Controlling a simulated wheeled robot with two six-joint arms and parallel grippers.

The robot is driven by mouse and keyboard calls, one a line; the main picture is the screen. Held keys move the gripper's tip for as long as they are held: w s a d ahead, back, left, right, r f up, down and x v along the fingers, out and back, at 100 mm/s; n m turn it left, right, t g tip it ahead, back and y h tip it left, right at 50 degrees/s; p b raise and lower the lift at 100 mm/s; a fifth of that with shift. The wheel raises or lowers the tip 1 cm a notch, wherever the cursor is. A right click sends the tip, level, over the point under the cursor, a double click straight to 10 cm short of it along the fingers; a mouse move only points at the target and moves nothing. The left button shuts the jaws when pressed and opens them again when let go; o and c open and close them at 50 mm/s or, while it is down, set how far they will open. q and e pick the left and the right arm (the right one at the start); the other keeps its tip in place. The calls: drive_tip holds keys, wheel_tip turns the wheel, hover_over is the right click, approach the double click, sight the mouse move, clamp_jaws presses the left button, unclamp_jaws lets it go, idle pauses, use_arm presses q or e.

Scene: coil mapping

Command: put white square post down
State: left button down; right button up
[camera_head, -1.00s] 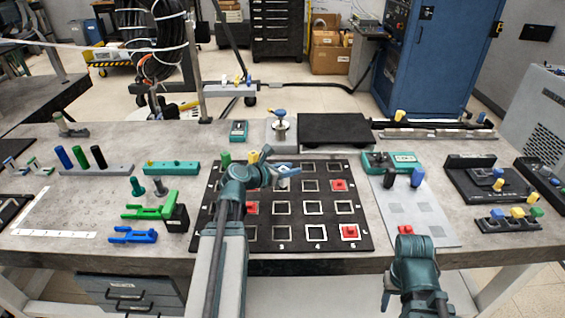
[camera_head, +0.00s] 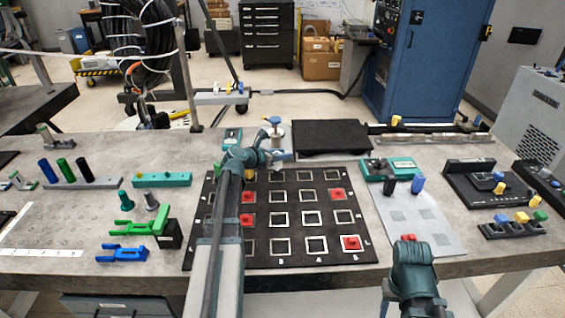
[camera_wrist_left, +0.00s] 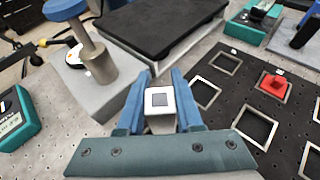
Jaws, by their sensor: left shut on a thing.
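In the wrist view, my left gripper (camera_wrist_left: 158,108) is shut on the white square post (camera_wrist_left: 160,98), with one blue finger on each side. The post's pale end with a grey square faces the camera. In the head view, my left gripper (camera_head: 272,158) is at the far edge of the black board (camera_head: 296,233); the post is hard to make out there. The board has rows of white square outlines and several red pieces (camera_head: 351,243). Whether the post touches anything below is hidden. My right gripper (camera_head: 408,240) is low at the front table edge, its fingers unclear.
A grey block with a blue-topped metal post (camera_wrist_left: 92,58) stands left of the gripper in the wrist view. A black raised plate (camera_head: 333,136) lies behind the board. A teal device (camera_wrist_left: 14,118) is at the left. Coloured posts and fixtures stand on both sides.

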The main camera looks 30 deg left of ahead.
use_arm(q)
drive_tip(key=shift+f+b, duration=1.3)
drive_tip(key=shift+f, duration=0.25)
drive_tip(key=shift+f, duration=0.2)
drive_tip(key=c, duration=0.6)
unclamp_jaws()
drive_tip(key=shift+r, duration=0.15)
drive_tip(key=shift+s+r, duration=0.2)
drive_tip(key=shift+r, duration=0.05)
drive_tip(key=p+v, duration=0.4)
drive_tip(key=v, duration=0.6)
drive_tip(key=shift+s+a, duration=0.1)
drive_tip(key=shift+s, duration=0.15)
drive_tip(key=shift+s+a+r+p, duration=0.15)
drive_tip(key=shift+s+p, duration=0.2)
drive_tip(key=shift+s, duration=0.15)
